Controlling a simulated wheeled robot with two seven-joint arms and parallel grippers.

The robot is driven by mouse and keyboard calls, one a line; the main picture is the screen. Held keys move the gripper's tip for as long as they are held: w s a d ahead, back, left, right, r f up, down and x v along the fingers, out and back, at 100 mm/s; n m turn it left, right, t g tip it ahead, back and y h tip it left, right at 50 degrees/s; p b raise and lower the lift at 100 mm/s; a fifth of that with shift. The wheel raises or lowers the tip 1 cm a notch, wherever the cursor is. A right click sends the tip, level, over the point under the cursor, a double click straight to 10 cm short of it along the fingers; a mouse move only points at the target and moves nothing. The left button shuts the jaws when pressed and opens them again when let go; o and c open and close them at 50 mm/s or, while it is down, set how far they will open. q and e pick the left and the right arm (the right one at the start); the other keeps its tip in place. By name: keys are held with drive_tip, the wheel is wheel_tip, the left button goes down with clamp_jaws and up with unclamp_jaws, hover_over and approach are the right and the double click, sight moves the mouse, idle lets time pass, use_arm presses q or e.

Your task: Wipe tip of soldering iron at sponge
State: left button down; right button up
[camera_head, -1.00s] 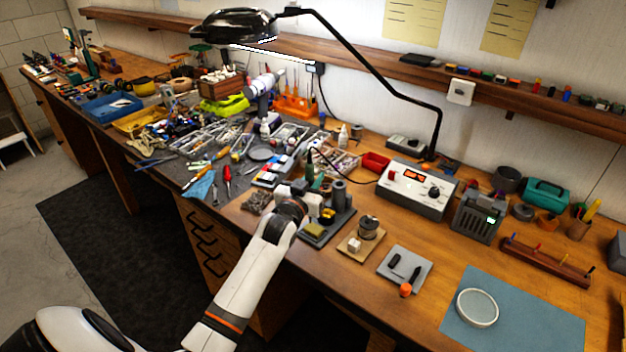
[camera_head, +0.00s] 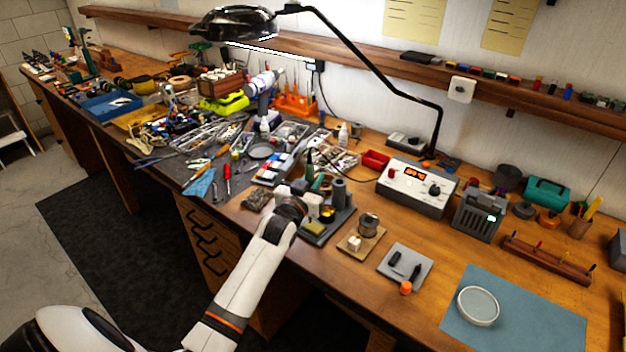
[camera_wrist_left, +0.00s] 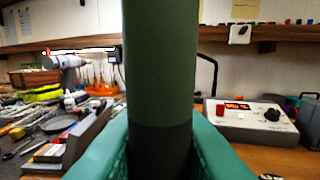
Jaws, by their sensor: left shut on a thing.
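My left gripper (camera_head: 303,198) is shut on the soldering iron, whose dark green handle (camera_head: 309,170) stands up from the jaws. In the left wrist view, the handle (camera_wrist_left: 160,70) fills the middle, upright between the teal fingers (camera_wrist_left: 160,150). The iron's tip is hidden in both views. The yellow sponge (camera_head: 314,228) lies on the dark soldering stand (camera_head: 338,226), just below and right of the gripper in the head view. I cannot tell whether the tip touches the sponge. My right gripper is not in view.
The white soldering station (camera_head: 415,188) stands behind to the right, with a cable running toward the iron. A solder spool (camera_head: 368,224) on a wooden board is right of the stand. Tools crowd the grey mat to the left. A black lamp arm (camera_head: 385,75) arches above.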

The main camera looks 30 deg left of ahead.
use_arm(q)
drive_tip(key=shift+f, duration=0.2)
drive_tip(key=shift+s+d+p, duration=0.15)
drive_tip(key=shift+d+p, duration=0.6)
drive_tip(key=shift+d, duration=0.5)
idle(1.4)
drive_tip(key=shift+a+p, duration=0.4)
drive_tip(key=shift+a, duration=0.85)
idle(1.2)
drive_tip(key=shift+d+p, duration=0.75)
drive_tip(key=shift+d, duration=0.45)
idle(1.5)
